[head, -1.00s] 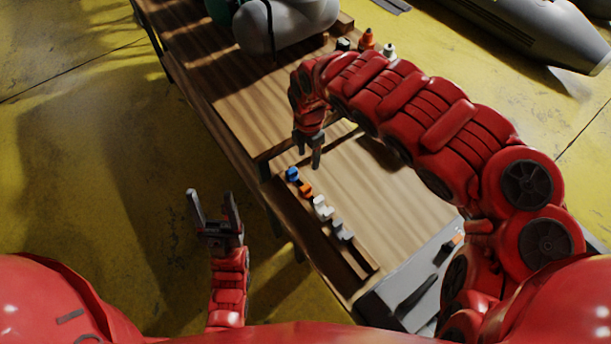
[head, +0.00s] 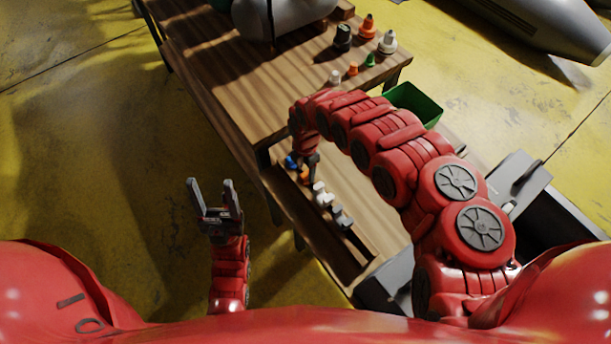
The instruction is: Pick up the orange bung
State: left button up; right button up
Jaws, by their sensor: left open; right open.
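A small orange piece (head: 304,173) sits in a row along the left edge of the lower bench, between a blue piece (head: 291,161) and a white piece (head: 321,193). My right gripper (head: 311,177) points down right at the orange piece and partly hides it. It is open; I cannot tell whether its fingers touch or straddle the piece. A small orange cone (head: 352,69) also stands on the upper table; I cannot tell by shape which one is the bung. My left gripper (head: 213,186) is open and empty, over the floor left of the bench.
A grey piece (head: 342,217) ends the row. The upper table (head: 215,75) holds a dark-capped bottle (head: 343,36), an orange bottle (head: 367,27), a white bottle (head: 387,42) and small green and white cones. A green bin (head: 414,103) stands behind my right arm. Yellow floor is clear at left.

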aim_at(306, 178)
jog(key=shift+a+f, duration=0.1)
jog(key=shift+f, duration=1.25)
jog(key=shift+c, duration=0.3)
grip_shut()
